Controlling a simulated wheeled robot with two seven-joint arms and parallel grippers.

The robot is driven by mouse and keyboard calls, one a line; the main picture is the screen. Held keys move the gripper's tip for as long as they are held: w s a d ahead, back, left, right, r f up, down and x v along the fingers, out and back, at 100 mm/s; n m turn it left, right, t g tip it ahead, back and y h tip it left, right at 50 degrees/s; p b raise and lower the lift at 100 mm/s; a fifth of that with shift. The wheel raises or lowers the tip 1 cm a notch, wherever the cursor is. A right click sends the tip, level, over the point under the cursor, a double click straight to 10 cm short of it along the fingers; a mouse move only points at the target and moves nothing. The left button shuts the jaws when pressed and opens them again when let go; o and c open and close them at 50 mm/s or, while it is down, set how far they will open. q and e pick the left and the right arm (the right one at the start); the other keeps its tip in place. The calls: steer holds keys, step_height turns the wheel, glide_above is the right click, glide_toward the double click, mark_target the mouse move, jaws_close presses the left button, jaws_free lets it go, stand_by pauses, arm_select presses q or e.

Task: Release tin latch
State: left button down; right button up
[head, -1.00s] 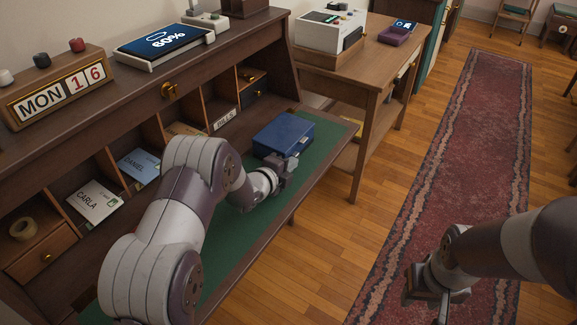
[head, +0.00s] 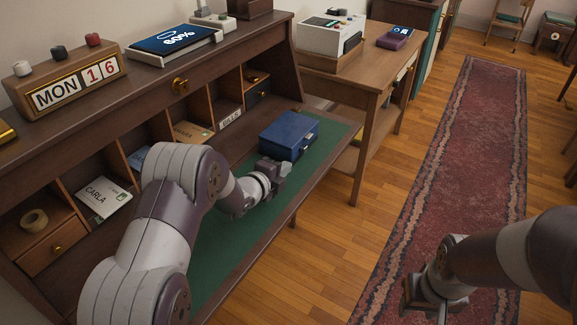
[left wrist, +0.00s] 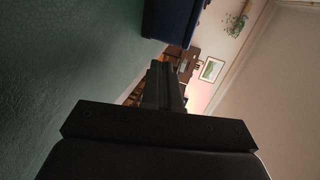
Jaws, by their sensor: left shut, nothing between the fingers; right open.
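The blue tin (head: 289,135) stands with its lid closed on the green desk surface, toward the desk's right end. A small latch shows on its front face, but its exact state is too small to tell. My left gripper (head: 282,170) is shut and empty, just in front of the tin's near side; I cannot tell whether it touches. In the left wrist view the tin (left wrist: 172,20) is a dark blue block at the top, beyond the shut fingers (left wrist: 163,85). My right gripper (head: 432,300) is open and empty over the rug, away from the desk.
The green desk surface (head: 225,245) is clear around my left arm. Pigeonholes behind it hold envelopes (head: 104,197) and a tape roll (head: 34,220). A calendar block (head: 70,88) and a tablet (head: 172,40) stand on top. A side table (head: 375,75) is beyond.

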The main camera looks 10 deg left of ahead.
arm_select(q)
steer(key=v, duration=0.5)
steer(key=shift+s+a+r, duration=0.1)
steer(key=shift+s, duration=0.15)
steer(key=shift+w, duration=0.1)
